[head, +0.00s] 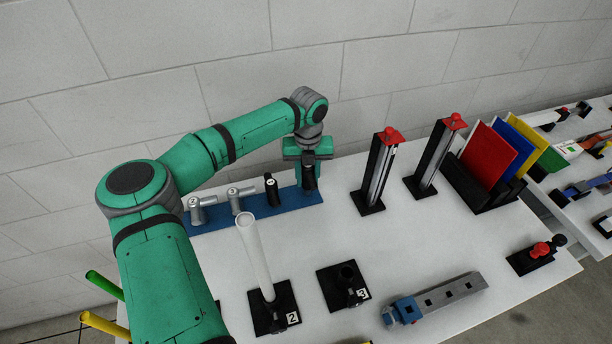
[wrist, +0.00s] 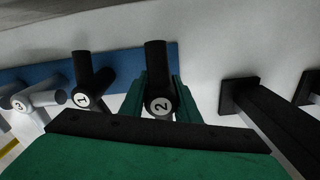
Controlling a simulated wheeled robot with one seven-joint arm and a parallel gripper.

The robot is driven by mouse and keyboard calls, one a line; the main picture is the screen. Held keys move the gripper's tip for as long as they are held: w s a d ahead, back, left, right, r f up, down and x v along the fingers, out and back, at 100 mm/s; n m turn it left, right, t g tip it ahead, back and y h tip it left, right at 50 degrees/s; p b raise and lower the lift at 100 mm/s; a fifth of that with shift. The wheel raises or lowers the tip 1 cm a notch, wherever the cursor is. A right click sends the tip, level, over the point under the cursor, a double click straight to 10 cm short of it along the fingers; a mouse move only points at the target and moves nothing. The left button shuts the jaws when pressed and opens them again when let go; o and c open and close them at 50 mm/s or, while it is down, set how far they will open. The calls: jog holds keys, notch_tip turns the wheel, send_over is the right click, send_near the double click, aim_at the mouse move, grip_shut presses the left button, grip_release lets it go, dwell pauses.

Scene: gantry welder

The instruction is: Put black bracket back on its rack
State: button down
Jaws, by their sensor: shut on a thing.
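The blue rack (head: 232,216) lies along the back edge of the white table, and also shows in the wrist view (wrist: 117,65). My gripper (head: 308,165) is over the rack's right end. In the wrist view, my gripper (wrist: 158,98) has its green fingers on both sides of a black bracket (wrist: 155,58) marked 2, shut on it. In the head view this bracket (head: 309,180) is upright below my gripper, at the rack's right end. Whether it is fully seated there I cannot tell. Another black bracket (wrist: 82,75), marked 1, stands just left.
Two silver brackets (head: 197,209) (head: 236,197) stand on the rack's left part. Two black stands with red tops (head: 380,170) (head: 435,158) are to the right. A white tube (head: 254,255) on a black base stands in front. Coloured panels (head: 505,148) stand farther right.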

jog(key=shift+a+f, duration=0.2)
jog(key=shift+f, duration=1.4)
jog(key=c, duration=1.3)
grip_release()
jog(key=shift+o, duration=0.2)
notch_tip(320, 180, up, 11)
jog(key=shift+f, duration=0.1)
